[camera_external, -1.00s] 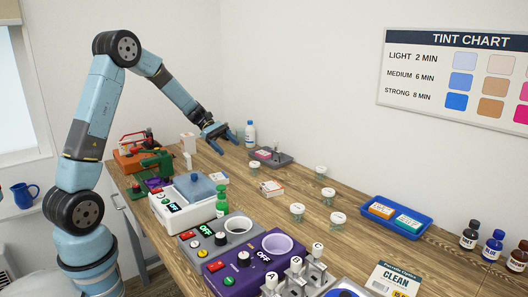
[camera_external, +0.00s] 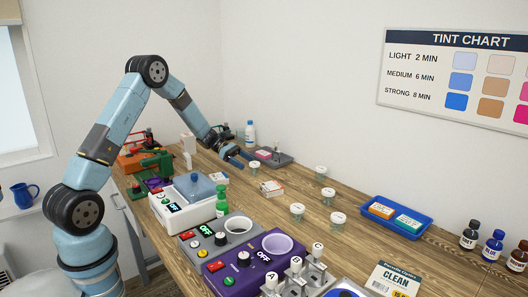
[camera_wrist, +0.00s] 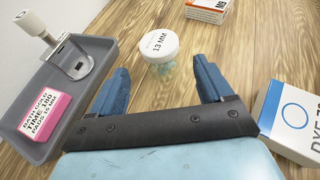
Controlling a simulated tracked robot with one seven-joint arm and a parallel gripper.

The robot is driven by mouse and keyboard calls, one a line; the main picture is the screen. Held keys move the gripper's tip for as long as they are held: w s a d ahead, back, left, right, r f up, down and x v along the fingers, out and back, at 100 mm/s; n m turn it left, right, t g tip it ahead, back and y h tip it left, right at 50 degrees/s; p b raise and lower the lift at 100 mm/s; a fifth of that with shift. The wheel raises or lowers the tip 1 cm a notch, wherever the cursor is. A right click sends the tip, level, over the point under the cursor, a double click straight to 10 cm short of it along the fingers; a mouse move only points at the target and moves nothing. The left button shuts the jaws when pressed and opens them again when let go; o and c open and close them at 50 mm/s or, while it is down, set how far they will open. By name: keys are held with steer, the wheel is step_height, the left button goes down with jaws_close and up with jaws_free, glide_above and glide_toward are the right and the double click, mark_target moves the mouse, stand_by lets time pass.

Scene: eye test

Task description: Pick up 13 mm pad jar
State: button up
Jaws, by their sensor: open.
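The 13 mm pad jar (camera_wrist: 161,46) is a small clear jar with a white lid reading "13 MM" and pale green contents. In the wrist view it stands upright on the wooden bench just beyond my fingertips, about midway between them. In the external view the jar (camera_external: 255,169) stands just in front of my gripper (camera_external: 246,159), its lid lettering too small to read there. My gripper also shows in the wrist view (camera_wrist: 160,76), with its two blue fingers spread wide and nothing between them.
A grey tray (camera_wrist: 92,42) with a pink box (camera_wrist: 44,112) lies left of the jar. A "DYE" box (camera_wrist: 290,118) is close by my right finger. An orange-and-white box (camera_wrist: 208,8) lies beyond the jar. Several other white-lidded jars (camera_external: 320,169) stand farther right.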

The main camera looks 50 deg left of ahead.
mark_target(255, 169)
steer(key=shift+x, duration=3.35)
steer(key=shift+s, duration=0.1)
steer(key=shift+c, duration=0.5)
steer(key=c, duration=0.9)
steer(key=shift+c, duration=0.2)
